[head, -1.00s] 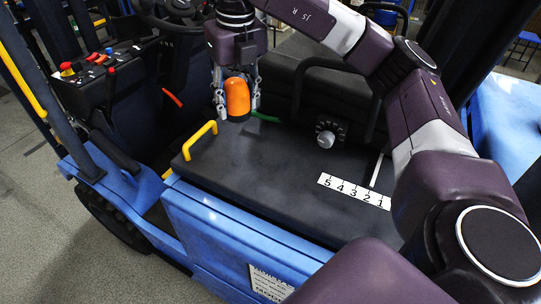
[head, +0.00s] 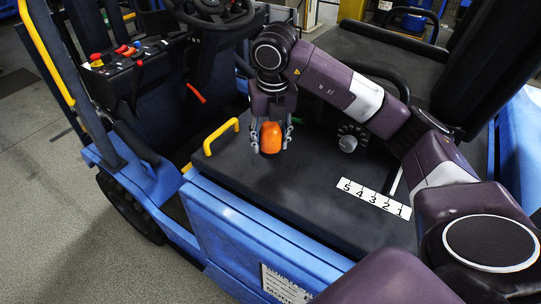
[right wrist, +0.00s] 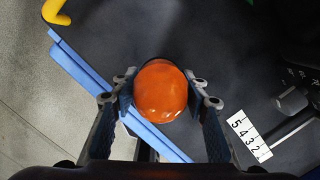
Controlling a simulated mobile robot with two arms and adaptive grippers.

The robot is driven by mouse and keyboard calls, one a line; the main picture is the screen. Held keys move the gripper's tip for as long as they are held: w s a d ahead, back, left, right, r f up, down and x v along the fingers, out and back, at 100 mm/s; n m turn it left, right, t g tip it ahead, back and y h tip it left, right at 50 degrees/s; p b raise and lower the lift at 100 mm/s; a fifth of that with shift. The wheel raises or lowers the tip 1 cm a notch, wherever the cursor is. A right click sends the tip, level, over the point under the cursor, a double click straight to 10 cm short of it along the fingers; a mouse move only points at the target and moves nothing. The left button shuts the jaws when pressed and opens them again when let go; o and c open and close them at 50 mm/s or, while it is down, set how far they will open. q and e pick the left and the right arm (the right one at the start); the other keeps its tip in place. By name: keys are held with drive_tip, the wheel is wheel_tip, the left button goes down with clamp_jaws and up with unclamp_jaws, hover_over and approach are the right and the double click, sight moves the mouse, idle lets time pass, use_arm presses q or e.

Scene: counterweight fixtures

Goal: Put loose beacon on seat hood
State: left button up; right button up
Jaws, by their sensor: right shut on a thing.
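The orange beacon (head: 271,138) is between the fingers of my right gripper (head: 271,135), which is shut on it. In the right wrist view the beacon's round orange top (right wrist: 160,91) faces the camera between the two fingertips (right wrist: 161,90). The seat hood (head: 290,190) is the flat black top of the blue forklift body. The beacon is over the hood's left part, right of the yellow handle. Its lower end is hard to see, so I cannot tell whether it touches the hood. My left gripper is not in view.
A yellow handle (head: 221,137) stands at the hood's left edge. A black knob panel (head: 349,141) and a numbered white strip (head: 375,197) are to the right. The steering wheel (head: 210,12) and lever console (head: 125,61) are behind left. The hood's front middle is clear.

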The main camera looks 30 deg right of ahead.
sight(271, 167)
wheel_tip(271, 167, down, 5)
drive_tip(key=shift+r+p, duration=0.1)
drive_tip(key=shift+p, duration=0.5)
drive_tip(key=shift+f, duration=0.5)
drive_tip(key=shift+f, duration=0.1)
drive_tip(key=o, duration=1.3)
drive_tip(key=shift+c, duration=0.2)
